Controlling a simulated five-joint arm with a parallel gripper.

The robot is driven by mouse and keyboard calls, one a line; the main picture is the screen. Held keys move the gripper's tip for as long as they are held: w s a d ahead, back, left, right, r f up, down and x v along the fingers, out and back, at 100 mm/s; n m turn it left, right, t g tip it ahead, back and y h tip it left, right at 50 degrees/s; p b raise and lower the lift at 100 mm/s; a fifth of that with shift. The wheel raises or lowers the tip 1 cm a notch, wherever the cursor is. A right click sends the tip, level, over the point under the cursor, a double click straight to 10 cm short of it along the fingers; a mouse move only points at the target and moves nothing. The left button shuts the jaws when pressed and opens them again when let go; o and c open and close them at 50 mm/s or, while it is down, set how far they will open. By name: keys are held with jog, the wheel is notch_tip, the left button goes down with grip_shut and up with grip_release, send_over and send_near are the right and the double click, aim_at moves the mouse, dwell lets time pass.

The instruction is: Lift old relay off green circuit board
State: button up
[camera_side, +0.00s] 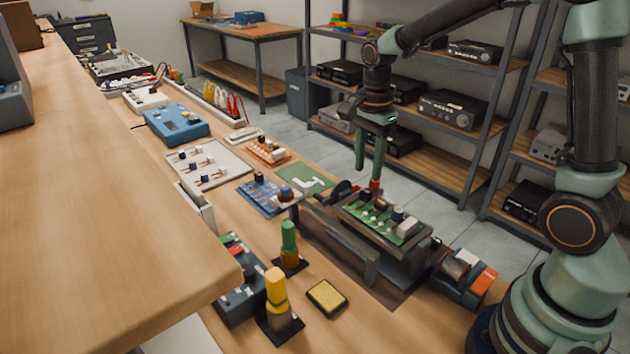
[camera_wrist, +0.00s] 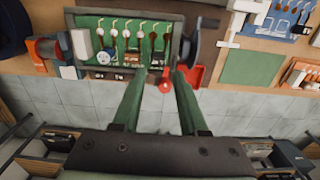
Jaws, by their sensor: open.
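A green circuit board (camera_side: 372,229) is held in a dark frame; it also shows in the wrist view (camera_wrist: 103,25). It carries a white block (camera_side: 408,228), a dark round part (camera_side: 397,214), several pale round parts and small dark blocks (camera_side: 365,196). Which part is the old relay I cannot tell for sure. In the wrist view, my gripper (camera_wrist: 163,70) reaches toward the board's lower right corner, partly hiding the dark blocks there.
Red parts (camera_wrist: 196,75) stand at the frame's end close to my fingers. A blue board (camera_side: 268,196), a green mat (camera_side: 304,180) and an orange board (camera_side: 267,151) lie beyond. Green and yellow posts (camera_side: 276,287) and a yellow pad (camera_side: 327,297) stand nearer.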

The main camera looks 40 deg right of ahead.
aim_at(366, 191)
jog(key=shift+s+a+f, duration=0.1)
jog(key=shift+s+f, duration=0.05)
jog(key=shift+f, duration=2.75)
grip_shut()
